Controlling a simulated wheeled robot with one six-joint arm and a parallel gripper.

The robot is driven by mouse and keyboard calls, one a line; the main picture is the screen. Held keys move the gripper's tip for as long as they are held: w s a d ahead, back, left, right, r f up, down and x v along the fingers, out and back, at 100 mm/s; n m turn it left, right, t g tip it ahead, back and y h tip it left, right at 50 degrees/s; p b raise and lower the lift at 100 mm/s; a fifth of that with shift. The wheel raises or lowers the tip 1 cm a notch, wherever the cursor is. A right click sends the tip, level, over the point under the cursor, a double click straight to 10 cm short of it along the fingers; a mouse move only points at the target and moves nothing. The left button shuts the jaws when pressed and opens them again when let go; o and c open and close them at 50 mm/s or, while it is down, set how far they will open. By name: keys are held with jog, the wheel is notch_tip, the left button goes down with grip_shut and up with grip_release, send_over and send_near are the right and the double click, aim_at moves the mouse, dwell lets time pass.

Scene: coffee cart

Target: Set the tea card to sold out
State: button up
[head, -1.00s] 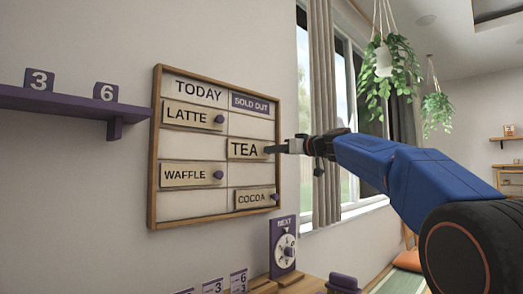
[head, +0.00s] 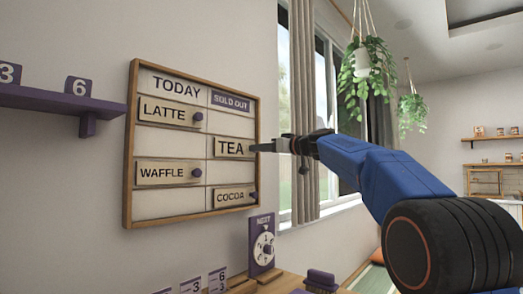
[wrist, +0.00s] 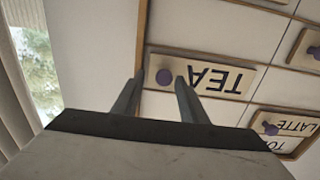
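The tea card (head: 231,148) is a cream plate in the right column of the wall board (head: 168,204), under the purple sold out header (head: 231,102). It also shows upside down in the wrist view (wrist: 238,82), with its purple knob (wrist: 163,77) near the board's wooden edge. My gripper (head: 254,148) is at the card's knob end. In the wrist view its two dark fingers (wrist: 160,82) are apart, one on either side of the knob, with gaps visible. The head view does not show the knob clearly behind the fingers.
The latte card (head: 165,112) and waffle card (head: 163,173) are in the left column; the cocoa card (head: 231,196) is in the right. A purple shelf (head: 60,104) is at left. A dial stand (head: 262,245) stands below the board.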

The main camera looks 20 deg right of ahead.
jog(key=shift+s, duration=0.1)
jog(key=v, duration=1.7)
jog(key=shift+s+d, duration=0.1)
jog(key=shift+d, duration=0.05)
